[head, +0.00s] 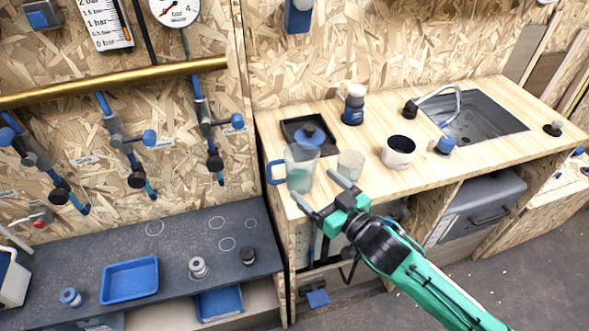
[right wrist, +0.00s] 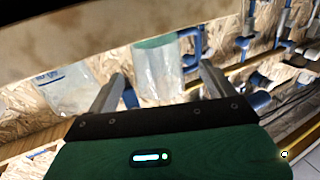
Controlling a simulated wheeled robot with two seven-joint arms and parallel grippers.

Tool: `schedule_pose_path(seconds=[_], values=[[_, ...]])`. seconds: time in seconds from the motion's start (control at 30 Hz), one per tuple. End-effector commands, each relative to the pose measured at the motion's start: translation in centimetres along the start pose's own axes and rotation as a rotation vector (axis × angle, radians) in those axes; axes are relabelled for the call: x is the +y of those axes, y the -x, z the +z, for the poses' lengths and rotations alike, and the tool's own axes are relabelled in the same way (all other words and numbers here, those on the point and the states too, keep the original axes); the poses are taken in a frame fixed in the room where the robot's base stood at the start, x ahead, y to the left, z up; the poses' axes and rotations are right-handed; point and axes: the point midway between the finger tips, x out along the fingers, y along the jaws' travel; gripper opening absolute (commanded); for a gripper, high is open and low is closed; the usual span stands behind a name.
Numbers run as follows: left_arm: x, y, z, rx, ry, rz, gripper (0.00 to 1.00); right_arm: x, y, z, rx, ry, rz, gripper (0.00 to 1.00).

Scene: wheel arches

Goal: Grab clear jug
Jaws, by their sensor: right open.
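The clear jug (head: 301,168) with a blue handle stands upright at the front left of the wooden counter. My right gripper (head: 314,187) is open and empty, just in front of the jug, its two fingers pointing toward it. In the right wrist view the clear jug (right wrist: 158,72) shows between the open fingers, its blue handle to the right. Whether the fingers reach around its sides is not clear. A second clear vessel, a glass (head: 350,164), stands right of the jug; it also shows in the right wrist view (right wrist: 66,90). My left gripper is not in view.
A blue-based jar (head: 354,105), a white cup (head: 398,151) and a sink (head: 480,122) are farther right. A lower dark bench (head: 175,250) with a blue tray (head: 130,280) lies left.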

Motion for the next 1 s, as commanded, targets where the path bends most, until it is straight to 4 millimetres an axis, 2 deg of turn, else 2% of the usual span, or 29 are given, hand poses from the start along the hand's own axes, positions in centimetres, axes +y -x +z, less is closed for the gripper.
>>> schedule_pose_path(seconds=[0.1,0.37,0.63,0.93,0.97,1.0], values=[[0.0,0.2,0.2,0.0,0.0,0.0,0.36,0.0,-1.7,-0.1,0.0,0.001,0.001,0.86],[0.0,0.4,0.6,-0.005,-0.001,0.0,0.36,0.1,-3.5,0.1,-0.001,0.002,0.001,0.86],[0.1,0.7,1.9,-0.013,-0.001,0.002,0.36,0.2,-7.1,0.4,-0.001,0.0,0.0,0.86],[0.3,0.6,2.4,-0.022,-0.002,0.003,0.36,0.3,-7.6,0.6,-0.002,0.001,0.001,0.86],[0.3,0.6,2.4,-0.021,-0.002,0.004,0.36,0.3,-7.6,0.6,-0.002,0.001,0.001,0.84],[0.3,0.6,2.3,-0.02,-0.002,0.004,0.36,0.3,-7.6,0.6,-0.002,0.001,0.001,0.76]])
